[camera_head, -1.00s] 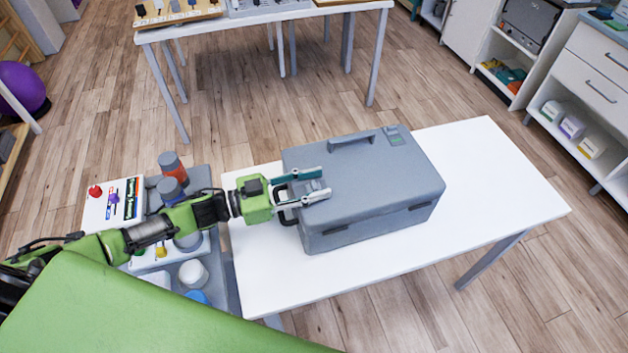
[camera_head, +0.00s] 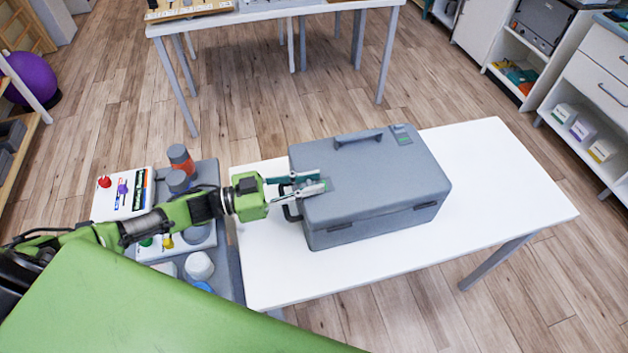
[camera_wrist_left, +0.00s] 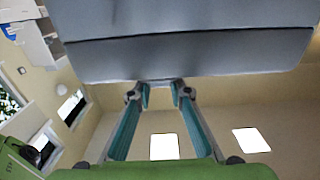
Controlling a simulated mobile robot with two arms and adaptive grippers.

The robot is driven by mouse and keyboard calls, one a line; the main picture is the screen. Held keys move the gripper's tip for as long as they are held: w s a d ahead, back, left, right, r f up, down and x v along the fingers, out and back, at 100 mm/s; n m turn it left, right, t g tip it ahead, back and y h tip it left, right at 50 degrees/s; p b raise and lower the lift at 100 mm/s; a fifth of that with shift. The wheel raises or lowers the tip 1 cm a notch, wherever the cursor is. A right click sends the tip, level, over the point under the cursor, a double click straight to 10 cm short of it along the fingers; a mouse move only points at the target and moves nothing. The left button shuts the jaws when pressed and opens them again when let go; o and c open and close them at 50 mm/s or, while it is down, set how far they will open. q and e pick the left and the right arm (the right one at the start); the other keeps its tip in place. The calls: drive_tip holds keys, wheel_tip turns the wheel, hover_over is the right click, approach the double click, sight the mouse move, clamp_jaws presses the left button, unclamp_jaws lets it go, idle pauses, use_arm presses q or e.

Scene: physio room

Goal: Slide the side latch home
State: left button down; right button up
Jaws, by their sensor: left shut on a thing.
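A grey case (camera_head: 375,185) with a top handle (camera_head: 358,138) sits closed on the white table. My left gripper (camera_head: 323,181) reaches in from the left, its fingers over the left edge of the case's lid. It is shut on a small grey piece there, which I take for the side latch; the fingers mostly hide it, so its position along its travel cannot be told. In the left wrist view the case (camera_wrist_left: 190,50) fills the top, with the two teal fingers (camera_wrist_left: 160,95) just below its edge. My right gripper is not in view.
The white table (camera_head: 490,180) is clear to the right of the case. A grey cart (camera_head: 228,260) with bottles, white tubs and a panel with a red knob (camera_head: 104,182) stands left, under my left arm. Another table (camera_head: 270,20) is at the back, shelves (camera_head: 590,120) at right.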

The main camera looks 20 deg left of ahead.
use_arm(q)
drive_tip(key=c, duration=1.8)
unclamp_jaws()
drive_tip(key=shift+c, duration=0.2)
drive_tip(key=v, duration=0.7)
drive_tip(key=shift+s+a, duration=0.15)
drive_tip(key=shift+a, duration=0.05)
